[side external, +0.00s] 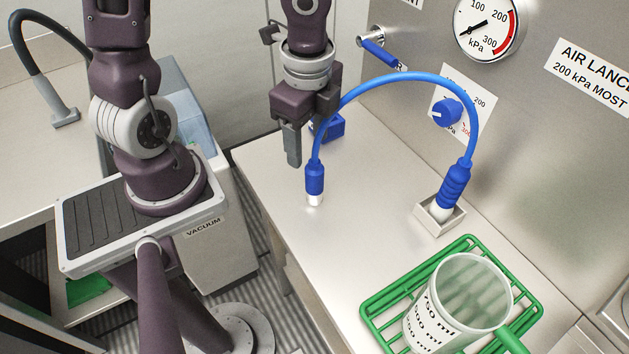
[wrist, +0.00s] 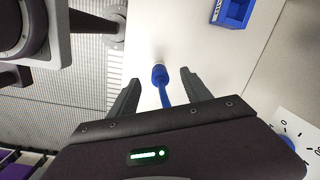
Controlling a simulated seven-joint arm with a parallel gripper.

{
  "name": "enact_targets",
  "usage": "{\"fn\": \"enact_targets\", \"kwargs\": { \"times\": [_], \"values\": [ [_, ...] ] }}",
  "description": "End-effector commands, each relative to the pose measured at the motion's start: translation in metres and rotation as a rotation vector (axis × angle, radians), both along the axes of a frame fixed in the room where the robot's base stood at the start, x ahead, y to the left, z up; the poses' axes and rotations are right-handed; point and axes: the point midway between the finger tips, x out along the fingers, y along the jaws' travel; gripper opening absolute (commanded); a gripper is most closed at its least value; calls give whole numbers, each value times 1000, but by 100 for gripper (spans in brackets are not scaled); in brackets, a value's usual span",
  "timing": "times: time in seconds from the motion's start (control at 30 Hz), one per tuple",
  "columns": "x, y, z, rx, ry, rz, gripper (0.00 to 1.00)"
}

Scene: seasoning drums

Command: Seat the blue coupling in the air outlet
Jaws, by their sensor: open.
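The blue coupling (side external: 315,180) is at the end of the blue hose, upright with its silver tip down at or just above the bench; contact is unclear. In the wrist view, the coupling (wrist: 159,74) shows between my fingertips, with the hose running back between the fingers. My gripper (side external: 307,150) points down, open and empty, close to the coupling and hose top; it also shows in the wrist view (wrist: 155,82). The air outlet (side external: 370,37) is a silver fitting on the steel wall panel with a blue lever (side external: 380,52); its label is partly hidden.
The blue hose (side external: 410,80) arches to a ribbed blue grip (side external: 455,186) standing in a small holder (side external: 425,220). A blue bin (side external: 334,127) sits behind my gripper. A green rack (side external: 375,310) with a clear beaker (side external: 465,295) is at front right. A blue knob (side external: 447,113) and gauge (side external: 487,27) are on the panel.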

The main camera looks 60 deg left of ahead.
Motion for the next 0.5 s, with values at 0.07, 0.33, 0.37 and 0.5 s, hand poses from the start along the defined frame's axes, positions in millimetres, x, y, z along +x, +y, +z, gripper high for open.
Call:
{"fn": "enact_targets", "kwargs": {
  "times": [0.07,0.33,0.37,0.5],
  "values": [
    [2,-8,-9,-49,24,-73,57],
    [4,-13,-42,-73,33,-120,57],
    [3,-13,-48,-73,36,-120,57],
    [5,-13,-74,-72,33,-118,57]
  ]
}}
